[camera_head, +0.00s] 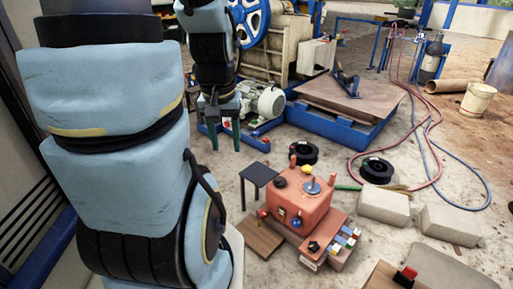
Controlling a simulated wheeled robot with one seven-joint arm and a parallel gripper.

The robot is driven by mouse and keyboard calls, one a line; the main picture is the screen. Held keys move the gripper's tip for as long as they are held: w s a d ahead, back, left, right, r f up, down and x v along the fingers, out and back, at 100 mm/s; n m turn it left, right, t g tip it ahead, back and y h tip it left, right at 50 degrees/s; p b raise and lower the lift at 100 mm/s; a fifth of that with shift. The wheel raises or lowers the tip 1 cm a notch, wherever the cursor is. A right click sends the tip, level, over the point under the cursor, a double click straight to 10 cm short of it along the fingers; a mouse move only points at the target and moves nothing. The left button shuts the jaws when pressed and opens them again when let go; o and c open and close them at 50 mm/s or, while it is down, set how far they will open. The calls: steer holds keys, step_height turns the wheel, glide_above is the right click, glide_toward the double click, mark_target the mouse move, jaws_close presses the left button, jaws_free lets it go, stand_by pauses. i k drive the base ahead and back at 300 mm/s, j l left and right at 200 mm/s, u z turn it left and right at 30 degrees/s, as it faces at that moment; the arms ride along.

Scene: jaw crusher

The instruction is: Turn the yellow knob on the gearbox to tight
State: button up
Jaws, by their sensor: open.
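The gearbox (317,217) is an orange-red box standing low on the floor at the lower centre of the head view. A small yellow part, which looks like the yellow knob (307,169), sits at its top back edge; its setting is too small to read. My gripper (225,143) points down with its two green fingers apart and nothing between them. It is up and to the left of the gearbox, clear of it.
A small dark table (258,174) stands just left of the gearbox. A block with coloured buttons (345,240) is in front. Two black reels (377,170) lie behind, and pale blocks (449,222) lie to the right. A blue-framed platform (345,115) is farther back.

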mark_target(307, 169)
steer(key=i+j+u, duration=0.15)
steer(key=i+u, duration=0.25)
steer(key=i+j+u, duration=0.1)
steer(key=i+u, duration=0.55)
steer(key=u, duration=0.15)
steer(key=i+j+z, duration=0.1)
steer(key=i+z, duration=0.25)
steer(key=i, duration=0.5)
steer(key=i+l+z, duration=0.1)
steer(key=i+z, duration=0.15)
steer(key=z, duration=0.15)
steer(key=i+z, duration=0.25)
steer(key=z, duration=0.15)
steer(key=i+j+z, duration=0.1)
steer(key=i+z, duration=0.15)
steer(key=z, duration=0.2)
steer(key=i+j+z, duration=0.2)
steer(key=z, duration=0.6)
steer(key=i, duration=0.05)
